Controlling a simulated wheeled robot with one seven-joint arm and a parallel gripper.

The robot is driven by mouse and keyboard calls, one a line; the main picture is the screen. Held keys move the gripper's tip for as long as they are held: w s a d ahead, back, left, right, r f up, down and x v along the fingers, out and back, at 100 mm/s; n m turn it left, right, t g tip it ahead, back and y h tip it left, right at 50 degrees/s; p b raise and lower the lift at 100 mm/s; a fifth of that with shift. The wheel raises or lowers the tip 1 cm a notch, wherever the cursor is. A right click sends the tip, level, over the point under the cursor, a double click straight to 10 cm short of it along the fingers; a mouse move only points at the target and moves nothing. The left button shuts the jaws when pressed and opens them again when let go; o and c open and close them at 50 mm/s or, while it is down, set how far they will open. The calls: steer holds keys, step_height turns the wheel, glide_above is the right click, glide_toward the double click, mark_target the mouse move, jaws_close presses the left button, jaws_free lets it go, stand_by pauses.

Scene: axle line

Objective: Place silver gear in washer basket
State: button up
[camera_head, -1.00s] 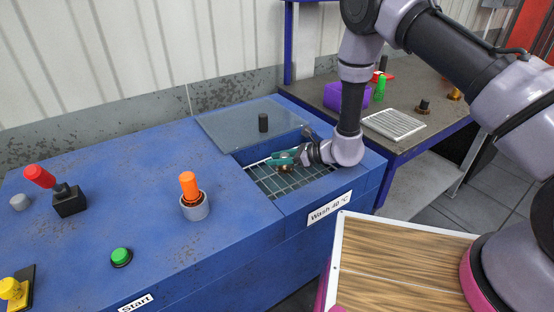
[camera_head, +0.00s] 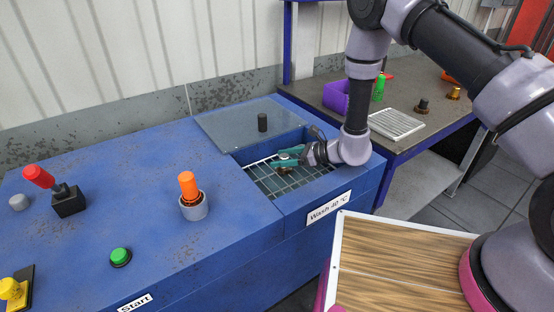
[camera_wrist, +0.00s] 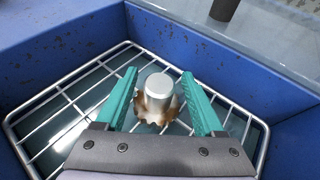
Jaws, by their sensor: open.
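The silver gear (camera_wrist: 158,93) stands upright on the wire grid of the washer basket (camera_wrist: 60,118), with brown, rusty-looking stains around its toothed base. My gripper (camera_wrist: 166,85) is open over the basket, with one teal finger on each side of the gear. Gaps show between the fingers and the gear's shaft. In the head view my gripper (camera_head: 286,157) reaches into the basket (camera_head: 277,187) from the right, and the gear is mostly hidden by the fingers.
A bench (camera_head: 435,100) behind holds a purple bin (camera_head: 337,97) and a white rack (camera_head: 397,124).

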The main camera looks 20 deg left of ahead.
steer(key=v, duration=0.9)
steer(key=shift+d+r, duration=0.2)
steer(key=shift+d, duration=0.15)
steer(key=s+d+r+n+g+h, duration=0.15)
steer(key=d+r+n, duration=0.25)
steer(key=r, duration=0.8)
steer(key=s+d+r+n+g, duration=0.2)
steer(key=d+r+n, duration=0.2)
steer(key=r, duration=0.9)
steer(key=s+d+r+n+t+h, duration=0.3)
steer(key=d+r, duration=0.5)
steer(key=d, duration=0.5)
steer(key=s+d+r+n+t+h, duration=0.3)
steer(key=s+d+r+t+h, duration=0.3)
steer(key=d, duration=0.7)
step_height(320, 180, up, 2)
steer(key=shift+s+r+n+h, duration=0.2)
steer(key=shift+s+n+h, duration=0.25)
steer(key=shift+s, duration=0.4)
steer(key=shift+t, duration=0.25)
